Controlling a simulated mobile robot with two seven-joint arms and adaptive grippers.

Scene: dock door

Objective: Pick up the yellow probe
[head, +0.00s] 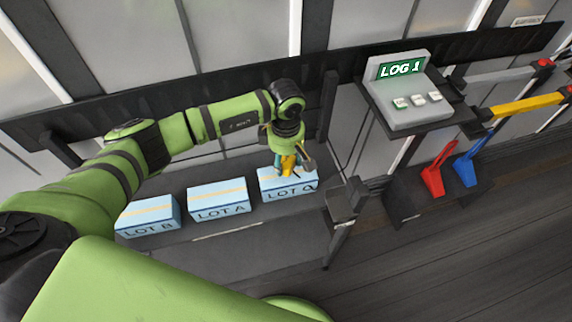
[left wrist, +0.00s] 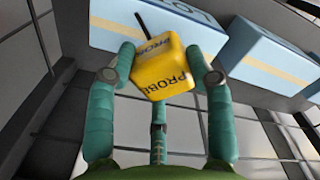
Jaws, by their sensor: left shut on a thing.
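The yellow probe (left wrist: 163,72) is a small box with PROBE lettering and a thin dark rod. In the left wrist view my left gripper (left wrist: 160,75) has its teal fingers closed around it. In the head view the left gripper (head: 287,165) is over the blue box marked LOT (head: 288,187) at the right of its row. A bit of the yellow probe (head: 289,166) shows between the fingers there. I cannot tell whether the probe touches the box. My right gripper is not in view.
The LOT A box (head: 219,202) and LOT B box (head: 148,216) stand to the left on the dark bench (head: 225,245). A console reading LOG 1 (head: 400,70) stands on a shelf to the right.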

